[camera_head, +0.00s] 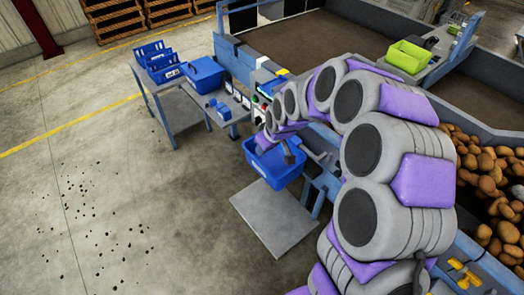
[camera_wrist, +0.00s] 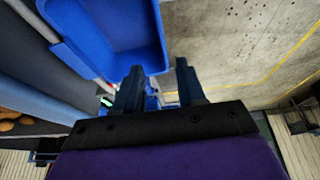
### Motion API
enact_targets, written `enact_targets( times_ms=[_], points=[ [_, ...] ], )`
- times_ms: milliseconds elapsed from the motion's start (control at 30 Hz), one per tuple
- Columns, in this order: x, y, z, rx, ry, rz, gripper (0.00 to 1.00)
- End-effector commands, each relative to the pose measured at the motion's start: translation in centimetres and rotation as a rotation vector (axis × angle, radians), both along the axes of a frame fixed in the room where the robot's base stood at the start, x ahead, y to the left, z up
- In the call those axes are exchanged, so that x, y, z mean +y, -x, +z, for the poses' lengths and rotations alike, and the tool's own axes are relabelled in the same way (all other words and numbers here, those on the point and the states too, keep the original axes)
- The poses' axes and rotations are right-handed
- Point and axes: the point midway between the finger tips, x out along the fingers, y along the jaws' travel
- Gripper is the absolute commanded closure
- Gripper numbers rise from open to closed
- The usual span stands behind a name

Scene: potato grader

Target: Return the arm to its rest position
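My grey and purple arm curves from the lower right of the head view over the grader's edge. My gripper (camera_head: 290,152) points down over the right side of a blue bin (camera_head: 268,170). In the wrist view my gripper (camera_wrist: 158,80) shows two dark fingers spread apart with nothing between them. The blue bin (camera_wrist: 108,65) is just beyond the fingers there and looks empty. I cannot tell whether a finger touches its rim.
A side table (camera_head: 178,112) holds several blue containers. A grey plate (camera_head: 272,222) lies below the bin. Potatoes (camera_head: 490,180) fill the grader at right. A green crate (camera_head: 408,56) stands on its far edge. The concrete floor at left is open, with scattered dark bits.

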Motion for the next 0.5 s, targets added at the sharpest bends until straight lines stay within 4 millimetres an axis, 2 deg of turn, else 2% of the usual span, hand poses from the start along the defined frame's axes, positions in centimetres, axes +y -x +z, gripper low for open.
enact_targets(
  times_ms=[100,200,500],
  points=[
    [-0.3,0.5,1.8,-0.002,0.000,0.001,0.60],
    [-0.5,0.8,2.5,0.001,0.001,0.001,0.60],
    [-0.7,1.2,3.0,0.004,0.001,-0.001,0.60]
  ],
)
